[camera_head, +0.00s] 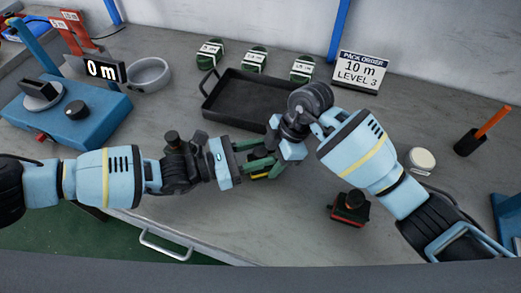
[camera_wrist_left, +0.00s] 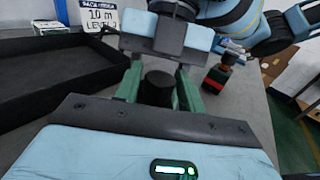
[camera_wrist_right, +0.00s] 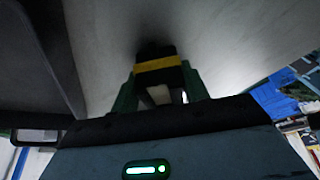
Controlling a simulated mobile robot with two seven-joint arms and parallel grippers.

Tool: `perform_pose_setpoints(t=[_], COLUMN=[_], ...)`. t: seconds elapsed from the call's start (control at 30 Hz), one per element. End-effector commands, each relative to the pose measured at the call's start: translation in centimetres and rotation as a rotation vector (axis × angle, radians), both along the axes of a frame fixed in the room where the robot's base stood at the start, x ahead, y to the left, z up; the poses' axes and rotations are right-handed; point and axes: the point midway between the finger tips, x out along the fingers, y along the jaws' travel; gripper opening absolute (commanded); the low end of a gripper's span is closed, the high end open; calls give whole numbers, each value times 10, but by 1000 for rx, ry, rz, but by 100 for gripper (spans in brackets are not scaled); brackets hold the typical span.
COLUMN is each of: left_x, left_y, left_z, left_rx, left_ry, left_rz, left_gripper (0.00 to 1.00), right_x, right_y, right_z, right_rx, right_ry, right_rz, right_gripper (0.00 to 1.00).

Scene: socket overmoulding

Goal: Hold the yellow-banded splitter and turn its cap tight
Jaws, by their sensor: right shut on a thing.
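The yellow-banded splitter (camera_head: 261,177) is black with a yellow band and is mostly hidden between my grippers in the head view. In the right wrist view the splitter (camera_wrist_right: 158,70) is between the green fingers of my right gripper (camera_wrist_right: 158,95), which is shut on it. My left gripper (camera_head: 250,158) faces it from the left. In the left wrist view a round black part, apparently its cap (camera_wrist_left: 158,88), lies between the spread green fingers of my left gripper (camera_wrist_left: 160,92). Whether these fingers touch it is hard to see.
A red-banded splitter (camera_head: 349,208) stands on the bench to the right. A white round container (camera_head: 421,160) and a dark holder with an orange stick (camera_head: 470,143) stand at right. A blue machine (camera_head: 90,110) stands at left.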

Motion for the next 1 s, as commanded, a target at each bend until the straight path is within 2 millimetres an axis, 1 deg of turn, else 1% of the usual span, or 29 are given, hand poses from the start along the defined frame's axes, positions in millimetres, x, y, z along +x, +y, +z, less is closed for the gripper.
perform_pose_setpoints(t=[0.17, 0.4, 0.6, 0.8, 1.0], left_x=[-7, -22, -32, -36, -37], left_y=[24, 70, 98, 109, 110], left_z=[-1, 1, 1, 1, 1], left_rx=[3, 2, -2, -3, -3], left_ry=[2, -2, -2, -1, -1], left_rz=[3, 2, 0, -1, -2], left_gripper=[39, 39, 39, 39, 39], right_x=[0, 0, 0, 0, 0], right_y=[0, 0, 0, 0, 0], right_z=[1, 1, 1, 1, 1], right_rx=[1, 2, 2, 2, 2], right_ry=[-1, -2, -2, -2, -2], right_rz=[1, 0, 0, 0, 0], right_gripper=[21, 21, 21, 21, 21])
